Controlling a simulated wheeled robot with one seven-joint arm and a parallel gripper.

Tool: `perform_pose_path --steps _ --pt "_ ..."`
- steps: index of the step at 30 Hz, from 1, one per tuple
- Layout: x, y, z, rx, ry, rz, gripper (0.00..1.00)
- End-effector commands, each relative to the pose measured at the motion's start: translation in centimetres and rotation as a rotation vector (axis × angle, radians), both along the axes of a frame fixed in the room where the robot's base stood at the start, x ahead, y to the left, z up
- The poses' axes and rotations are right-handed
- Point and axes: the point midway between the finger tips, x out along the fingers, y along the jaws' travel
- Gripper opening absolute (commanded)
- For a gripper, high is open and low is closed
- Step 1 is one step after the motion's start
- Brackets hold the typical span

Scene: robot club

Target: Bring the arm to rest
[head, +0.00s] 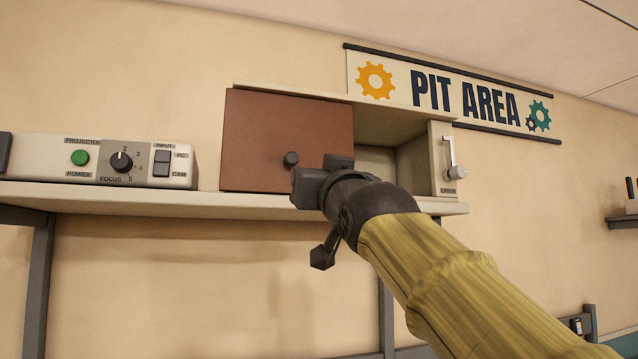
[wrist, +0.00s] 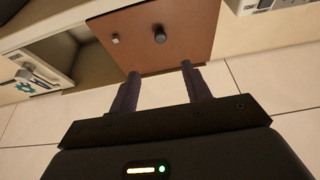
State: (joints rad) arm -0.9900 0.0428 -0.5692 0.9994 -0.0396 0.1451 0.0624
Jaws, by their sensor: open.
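My arm, in a yellow sleeve (head: 430,275), reaches up from the lower right in the head view. My gripper (head: 315,182) is in front of the cabinet, near the lower right of its brown door (head: 275,125). In the wrist view my gripper (wrist: 160,74) has its two fingers apart with nothing between them. The brown door (wrist: 190,15) and its dark round knob (wrist: 160,35) lie beyond the fingertips. The knob (head: 291,158) also shows in the head view, just left of and above my gripper.
The cabinet stands on a wall shelf (head: 120,196), its right part open. A white lever (head: 450,155) is on its right front. A projector panel (head: 30,160) with a green button (head: 80,158) and focus dial (head: 122,163) is left. A "PIT AREA" sign (head: 455,95) hangs above.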

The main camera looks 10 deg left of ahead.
Motion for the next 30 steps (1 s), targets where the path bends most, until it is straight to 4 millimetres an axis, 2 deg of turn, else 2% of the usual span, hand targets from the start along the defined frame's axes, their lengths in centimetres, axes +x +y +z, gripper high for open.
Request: perform_pose_path --steps 9,11,14,17,22,26,30 --pt "0.4 -0.1 -0.4 -0.005 0.011 -0.004 0.48" --pt "1.1 -0.2 -1.3 -0.014 0.033 -0.012 0.48" --pt "3.1 -0.6 -4.2 -0.044 0.104 -0.033 0.48" --pt "5.6 -1.6 -8.9 -0.087 0.216 -0.066 0.48" --pt "8.9 -4.1 -18.6 -0.160 0.433 -0.124 0.48" --pt "9.7 -6.5 -26.2 -0.208 0.600 -0.164 0.48" --pt "9.0 -9.5 -34.3 -0.253 0.784 -0.204 0.48"
